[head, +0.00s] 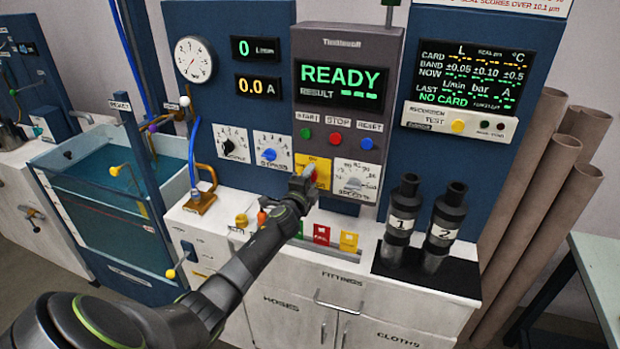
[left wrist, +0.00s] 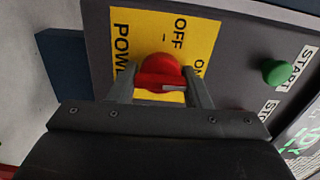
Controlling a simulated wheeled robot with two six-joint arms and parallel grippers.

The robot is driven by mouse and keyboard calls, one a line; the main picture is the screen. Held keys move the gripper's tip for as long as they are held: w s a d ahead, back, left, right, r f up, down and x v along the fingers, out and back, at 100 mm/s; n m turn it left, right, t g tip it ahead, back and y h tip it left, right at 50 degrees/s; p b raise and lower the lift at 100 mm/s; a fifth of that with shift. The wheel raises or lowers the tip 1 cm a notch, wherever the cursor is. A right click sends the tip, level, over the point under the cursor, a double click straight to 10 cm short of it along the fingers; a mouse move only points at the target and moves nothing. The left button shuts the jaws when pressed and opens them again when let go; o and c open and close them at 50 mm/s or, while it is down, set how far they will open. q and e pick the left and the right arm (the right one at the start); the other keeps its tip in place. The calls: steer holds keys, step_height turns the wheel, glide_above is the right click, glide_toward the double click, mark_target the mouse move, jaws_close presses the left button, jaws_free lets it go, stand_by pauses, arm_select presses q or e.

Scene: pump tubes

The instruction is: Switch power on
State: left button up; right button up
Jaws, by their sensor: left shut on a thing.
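The power switch is a red knob (left wrist: 160,72) on a yellow plate (left wrist: 140,30) marked POWER, OFF and ON. In the head view the yellow plate (head: 322,168) sits low on the grey control panel, left of the speed dial. My left gripper (head: 304,183) reaches up to it and partly hides the knob. In the left wrist view the fingers of my left gripper (left wrist: 160,90) are shut on the knob, one on each side. A pale mark on the knob points right, near the partly hidden ON. The panel display (head: 341,82) reads READY in green. My right gripper is not in view.
Green START (head: 305,133), red STOP and blue RESET buttons sit above the plate. The speed dial (head: 357,182) is close on the right. Two numbered black cylinders (head: 403,210) stand on a dark mat at right. A water tank (head: 100,170) is at left.

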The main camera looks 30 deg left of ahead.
arm_select(q)
steer(key=shift+f+m, duration=0.1)
steer(key=shift+m, duration=0.2)
steer(key=o, duration=1)
steer(key=shift+s, duration=0.1)
steer(key=shift+s+d, duration=0.1)
steer(key=shift+s, duration=0.15)
steer(key=v, duration=1.6)
steer(key=shift+s, duration=0.35)
